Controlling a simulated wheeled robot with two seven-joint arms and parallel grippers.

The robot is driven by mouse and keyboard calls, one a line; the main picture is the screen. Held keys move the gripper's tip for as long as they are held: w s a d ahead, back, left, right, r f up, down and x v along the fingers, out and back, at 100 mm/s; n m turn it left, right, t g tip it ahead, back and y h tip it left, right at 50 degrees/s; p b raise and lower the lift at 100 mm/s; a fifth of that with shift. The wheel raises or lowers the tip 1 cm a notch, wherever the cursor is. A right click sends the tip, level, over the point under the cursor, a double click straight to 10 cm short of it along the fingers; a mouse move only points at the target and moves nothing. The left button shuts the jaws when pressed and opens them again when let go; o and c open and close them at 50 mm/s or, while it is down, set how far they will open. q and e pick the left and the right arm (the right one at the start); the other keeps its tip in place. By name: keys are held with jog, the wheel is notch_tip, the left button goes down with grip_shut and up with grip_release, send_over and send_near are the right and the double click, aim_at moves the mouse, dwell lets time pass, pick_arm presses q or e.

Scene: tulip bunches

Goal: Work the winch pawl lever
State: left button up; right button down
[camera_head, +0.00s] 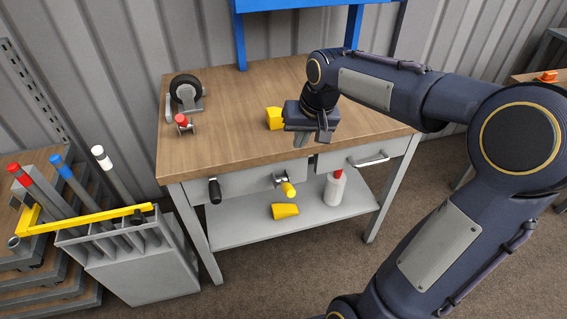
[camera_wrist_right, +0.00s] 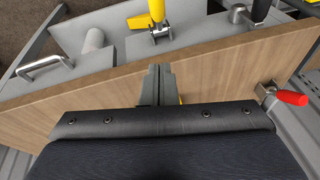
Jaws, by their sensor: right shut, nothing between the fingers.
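On the front panel of the workbench, a lever with a yellow handle (camera_head: 288,189) sticks out from a small metal mount. Its yellow handle (camera_wrist_right: 140,20) also shows at the top of the right wrist view. To its left is a black-handled crank or lever (camera_head: 214,190). A small red-handled lever (camera_head: 181,119) sits on the bench top's left side. I cannot tell which one is the winch pawl lever. My right gripper (camera_head: 310,138) is shut and empty, above the bench top's front edge, up and right of the yellow handle and apart from it. My left gripper is out of view.
A black wheel in a grey bracket (camera_head: 186,90) stands on the bench top (camera_head: 225,120). A yellow block (camera_head: 274,118) is beside my right gripper. Below are a drawer handle (camera_head: 370,161), a bottle (camera_head: 335,190) and a yellow wedge (camera_head: 285,211). A grey rack (camera_head: 150,270) stands left.

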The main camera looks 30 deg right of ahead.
jog(key=b, duration=0.2)
send_over(290, 184)
jog(key=w+d, duration=0.1)
jog(key=w, duration=0.1)
notch_tip(290, 184, down, 10)
jog(key=shift+s+a+f, duration=0.15)
jog(key=shift+s+f, duration=0.55)
jog(key=shift+s+a+f, duration=0.2)
jog(key=shift+s+f, duration=0.05)
jog(key=shift+f, duration=0.2)
jog(key=shift+b, duration=0.35)
jog(key=s+f+t+b, duration=0.2)
jog(key=f+b, duration=0.3)
jog(key=b, duration=0.6)
jog(key=s+a+f+t+h+b, duration=0.1)
jog(key=f+t+b, duration=0.3)
jog(key=b, duration=0.8)
jog(key=shift+s+f+n, duration=0.3)
jog(key=shift+s+f, duration=0.2)
jog(key=shift+s, duration=0.3)
jog(key=shift+a+f+b, duration=0.1)
jog(key=shift+f+b, duration=0.1)
jog(key=shift+b, duration=0.1)
